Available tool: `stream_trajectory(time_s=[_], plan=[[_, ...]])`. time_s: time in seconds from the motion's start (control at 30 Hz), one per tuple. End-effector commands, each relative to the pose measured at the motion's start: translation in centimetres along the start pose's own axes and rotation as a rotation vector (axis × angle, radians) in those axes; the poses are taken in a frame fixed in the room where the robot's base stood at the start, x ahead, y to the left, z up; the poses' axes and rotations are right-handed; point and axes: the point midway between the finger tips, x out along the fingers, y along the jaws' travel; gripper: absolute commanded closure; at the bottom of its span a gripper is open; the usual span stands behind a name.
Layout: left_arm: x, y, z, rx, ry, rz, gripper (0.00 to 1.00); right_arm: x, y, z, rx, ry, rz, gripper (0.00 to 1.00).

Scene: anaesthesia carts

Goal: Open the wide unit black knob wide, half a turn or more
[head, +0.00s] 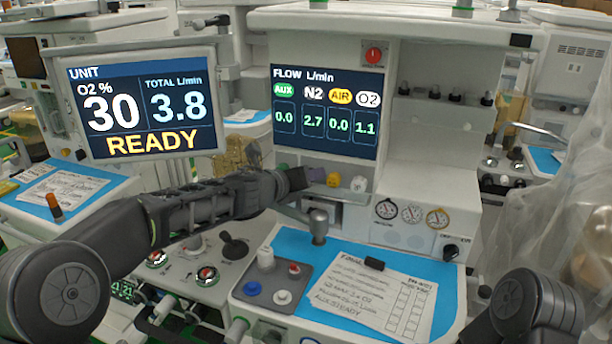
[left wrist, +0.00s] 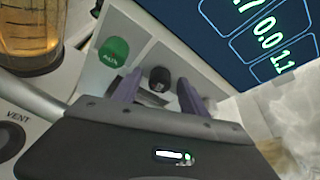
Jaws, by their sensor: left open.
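The black knob (left wrist: 158,78) shows in the left wrist view, on the pale panel right of the green AUX knob (left wrist: 113,52). My left gripper (head: 312,175) is at the knob row under the flow display (head: 325,112). Its purple fingers are open, one on each side of the black knob; I cannot tell whether they touch it. In the head view my gripper hides the black knob. The display reads AUX 0.0, N2 2.7, AIR 0.0, O2 1.1. My right gripper is not in view; only a dark part of that arm shows at the lower right.
A yellowish knob (head: 333,180) and a white knob (head: 358,184) sit close to the right of my left gripper. Below are round gauges (head: 411,214), another dark knob (head: 450,251) and a blue worktop (head: 290,240) with a paper sheet. A screen (head: 140,105) reads READY.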

Motion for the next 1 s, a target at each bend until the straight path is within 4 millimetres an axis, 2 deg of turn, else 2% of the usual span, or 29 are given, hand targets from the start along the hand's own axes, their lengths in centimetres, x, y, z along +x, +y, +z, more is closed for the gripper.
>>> stream_trajectory(time_s=[0.27,0.87,1.0], plan=[[0.2,0.02,0.02,0.0,-0.001,0.0,0.49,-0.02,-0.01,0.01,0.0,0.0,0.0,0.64],[0.18,0.03,0.02,0.0,-0.001,0.001,0.98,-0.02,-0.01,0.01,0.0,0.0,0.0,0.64],[0.18,0.03,0.02,0.0,-0.001,0.001,1.0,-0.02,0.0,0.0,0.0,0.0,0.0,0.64]])
